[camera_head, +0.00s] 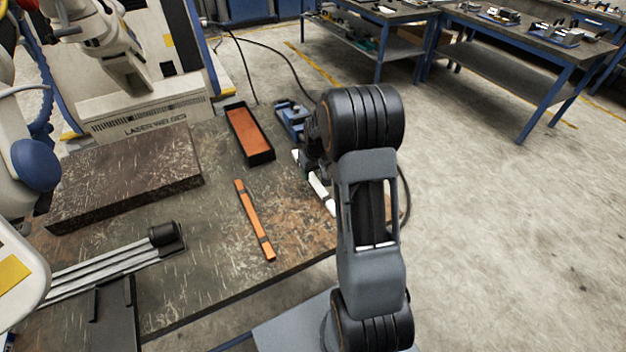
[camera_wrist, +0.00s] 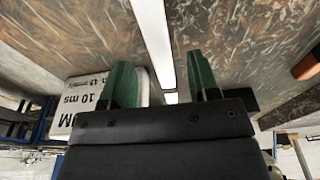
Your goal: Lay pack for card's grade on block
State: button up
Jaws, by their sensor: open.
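A thick, dark, scratched slab (camera_head: 125,170), which looks like the block, lies on the left of the table with nothing on its top. An orange strip with dark bands (camera_head: 254,222) lies on the table right of it. A white strip (camera_head: 321,192) lies beside my arm, partly hidden by it; in the wrist view a white strip (camera_wrist: 152,35) runs between my green fingertips. My gripper (camera_wrist: 158,62) is open, and I cannot tell how far above the strip.
A black tray with an orange inside (camera_head: 250,135) and a blue vise-like device (camera_head: 291,118) stand at the back of the table (camera_head: 200,270). Grey rails (camera_head: 115,265) lie at front left. A laser welder (camera_head: 145,110) stands behind the slab.

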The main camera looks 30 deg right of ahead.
aim_at(313, 178)
jog(key=shift+w+f, duration=0.15)
jog(key=shift+f, duration=0.7)
jog(key=shift+w+f, duration=0.1)
jog(key=shift+f, duration=0.75)
grip_shut()
